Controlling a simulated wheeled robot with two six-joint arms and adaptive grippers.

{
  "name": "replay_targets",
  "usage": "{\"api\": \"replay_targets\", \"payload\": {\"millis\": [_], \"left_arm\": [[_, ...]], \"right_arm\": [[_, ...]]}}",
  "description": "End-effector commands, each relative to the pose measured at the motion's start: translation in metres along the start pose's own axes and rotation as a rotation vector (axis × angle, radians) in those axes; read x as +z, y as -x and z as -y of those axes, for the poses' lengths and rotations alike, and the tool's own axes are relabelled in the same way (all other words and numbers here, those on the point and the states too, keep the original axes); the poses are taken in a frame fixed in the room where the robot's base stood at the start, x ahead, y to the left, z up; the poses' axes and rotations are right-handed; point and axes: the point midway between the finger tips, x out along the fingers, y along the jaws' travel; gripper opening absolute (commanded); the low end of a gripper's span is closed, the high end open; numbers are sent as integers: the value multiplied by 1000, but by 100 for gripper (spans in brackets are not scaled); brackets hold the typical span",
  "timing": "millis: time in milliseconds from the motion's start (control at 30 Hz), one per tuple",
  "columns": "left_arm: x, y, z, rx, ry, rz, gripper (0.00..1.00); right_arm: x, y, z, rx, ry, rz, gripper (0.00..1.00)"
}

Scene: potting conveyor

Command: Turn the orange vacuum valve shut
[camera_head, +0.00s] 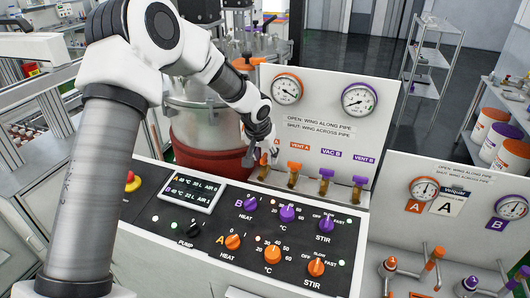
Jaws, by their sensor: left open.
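The orange vacuum valve (264,161) is the leftmost in the row of small brass valves along the foot of the white gauge panel. It is partly hidden by my left gripper, so I cannot tell which way its wing points. My left gripper (259,158) is open, pointing down right at this valve. I cannot tell whether the fingers touch it. The orange VENT A valve (294,167) stands just to the right, then the purple VAC B valve (327,174) and the purple VENT B valve (359,182). My right gripper is not in view.
The gauge panel (325,110) rises behind the valves, with an orange-rimmed gauge (286,89) and a purple-rimmed gauge (359,99). The black control panel (200,228) with knobs lies in front. A red-based vessel (205,140) stands behind my left arm.

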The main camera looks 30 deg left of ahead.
Motion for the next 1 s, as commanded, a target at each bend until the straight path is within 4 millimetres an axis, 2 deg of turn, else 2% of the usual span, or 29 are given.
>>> {"api": "replay_targets", "payload": {"millis": [67, 167, 200, 467, 667, 867, 1000], "left_arm": [[0, 0, 0, 0, 0, 0, 46], [0, 0, 0, 0, 0, 0, 14], [0, 1, 0, 0, 0, 0, 0], [1, 0, 0, 0, 1, 2, 0], [2, -3, 0, -10, 22, 2, 0], [3, -7, -1, -41, 95, 1, 0], [4, -8, -1, -78, 183, 2, 0]], "right_arm": [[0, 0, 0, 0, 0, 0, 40], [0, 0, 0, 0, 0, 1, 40], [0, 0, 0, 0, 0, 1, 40], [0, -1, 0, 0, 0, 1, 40], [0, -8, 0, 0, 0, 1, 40], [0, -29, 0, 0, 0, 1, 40], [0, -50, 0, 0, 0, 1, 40]]}}
